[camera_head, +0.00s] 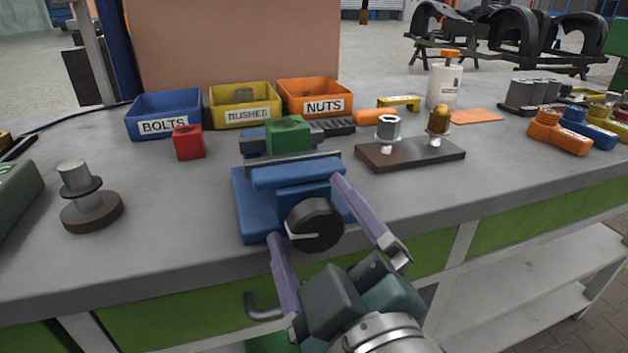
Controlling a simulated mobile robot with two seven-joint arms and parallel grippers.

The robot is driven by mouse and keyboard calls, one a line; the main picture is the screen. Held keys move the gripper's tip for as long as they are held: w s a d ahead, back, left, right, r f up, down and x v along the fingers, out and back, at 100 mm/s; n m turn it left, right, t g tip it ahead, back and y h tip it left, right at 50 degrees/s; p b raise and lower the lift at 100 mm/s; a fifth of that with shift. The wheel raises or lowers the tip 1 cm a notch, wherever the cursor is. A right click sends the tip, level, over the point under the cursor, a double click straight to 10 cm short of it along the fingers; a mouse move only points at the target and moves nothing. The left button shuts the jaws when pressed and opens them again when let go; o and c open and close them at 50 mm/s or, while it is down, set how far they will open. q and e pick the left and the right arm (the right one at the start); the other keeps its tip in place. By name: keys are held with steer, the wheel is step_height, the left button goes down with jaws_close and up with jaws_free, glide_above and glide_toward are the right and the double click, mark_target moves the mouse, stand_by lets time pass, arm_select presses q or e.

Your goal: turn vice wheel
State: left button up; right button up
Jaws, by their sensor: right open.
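A blue vice (257,201) stands at the front edge of the grey bench. Its black round wheel (315,224) faces the front, with a light grey handle or pointer sticking out to the left. A green block (288,135) sits at the vice's jaws. My right gripper (308,208) reaches in from below with its two purple fingers spread wide. One finger is left of the wheel and the other is right of it. The fingers are open around the wheel, and I cannot tell whether either touches it. My left gripper is not in view.
Bins for bolts (163,128), bushes (245,117) and nuts (315,110) stand behind. A red block (188,142) lies left of the vice. A dark plate (410,155) with two fittings is right, a round stand (91,211) left. The bench front right of the vice is clear.

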steer(key=c, duration=1.4)
steer(key=shift+r+m, duration=0.1)
steer(key=shift+m, duration=0.2)
steer(key=shift+m+p, duration=0.45)
steer(key=shift+m, duration=0.15)
steer(key=m+p, duration=0.1)
steer(key=m, duration=0.2)
steer(key=shift+d+m, duration=0.1)
steer(key=shift+m, duration=0.2)
steer(key=m, duration=0.4)
steer(key=shift+d+p, duration=0.1)
steer(key=shift+p, duration=0.2)
steer(key=shift+m, duration=1.1)
